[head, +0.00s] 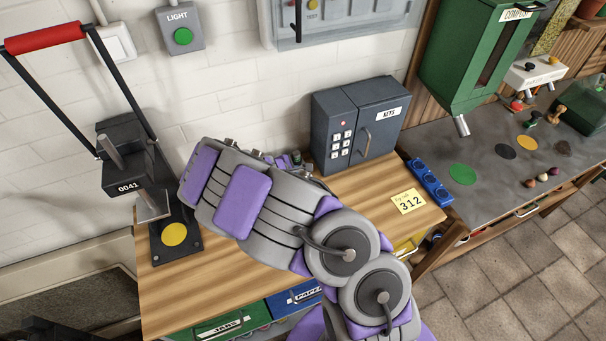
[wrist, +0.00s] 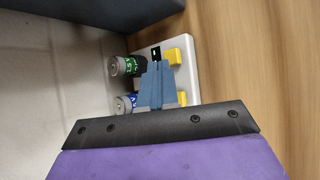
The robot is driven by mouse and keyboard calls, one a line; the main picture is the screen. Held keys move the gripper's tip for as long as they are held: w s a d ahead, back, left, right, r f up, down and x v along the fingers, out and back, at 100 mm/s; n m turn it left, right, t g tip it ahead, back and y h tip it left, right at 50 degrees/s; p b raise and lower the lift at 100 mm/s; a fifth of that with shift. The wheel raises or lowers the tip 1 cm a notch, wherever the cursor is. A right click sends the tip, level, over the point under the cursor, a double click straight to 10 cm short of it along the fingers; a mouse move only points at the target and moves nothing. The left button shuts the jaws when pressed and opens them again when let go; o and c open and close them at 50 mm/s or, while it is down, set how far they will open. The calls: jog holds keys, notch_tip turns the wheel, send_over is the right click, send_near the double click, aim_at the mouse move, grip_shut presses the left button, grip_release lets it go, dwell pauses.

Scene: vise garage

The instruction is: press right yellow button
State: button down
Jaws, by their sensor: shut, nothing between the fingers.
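A white device (wrist: 192,72) lies on the wooden bench in the wrist view. It has two yellow buttons along its side away from the wall. The upper yellow button (wrist: 175,56), on the side toward the dark grey box, is the right one as seen from the bench front. The other yellow button (wrist: 182,98) is lower and partly covered by my fingers. My gripper (wrist: 158,68) is shut and empty, its blue-grey fingertips over the device, close beside the upper button. I cannot tell whether they touch it. In the head view my arm hides the device.
A green battery (wrist: 122,66) and a blue battery (wrist: 124,104) sit at the device's wall side. The grey KEYS box (head: 335,130) stands close by. A lever press (head: 125,150) and a yellow note (head: 407,201) are on the wooden bench (head: 185,290).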

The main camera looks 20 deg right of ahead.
jog(key=shift+a+f, duration=0.1)
jog(key=shift+a, duration=0.1)
jog(key=shift+d+f, duration=0.25)
jog(key=shift+d, duration=0.6)
jog(key=shift+a+f+b, duration=0.15)
jog(key=shift+a+b, duration=0.25)
jog(key=shift+a, duration=0.3)
jog(key=shift+d+f, duration=0.15)
jog(key=shift+d, duration=0.35)
jog(key=shift+a, duration=0.25)
jog(key=shift+d, duration=0.1)
jog(key=shift+d+r+p, duration=0.3)
jog(key=shift+d+r, duration=0.6)
jog(key=shift+r, duration=0.1)
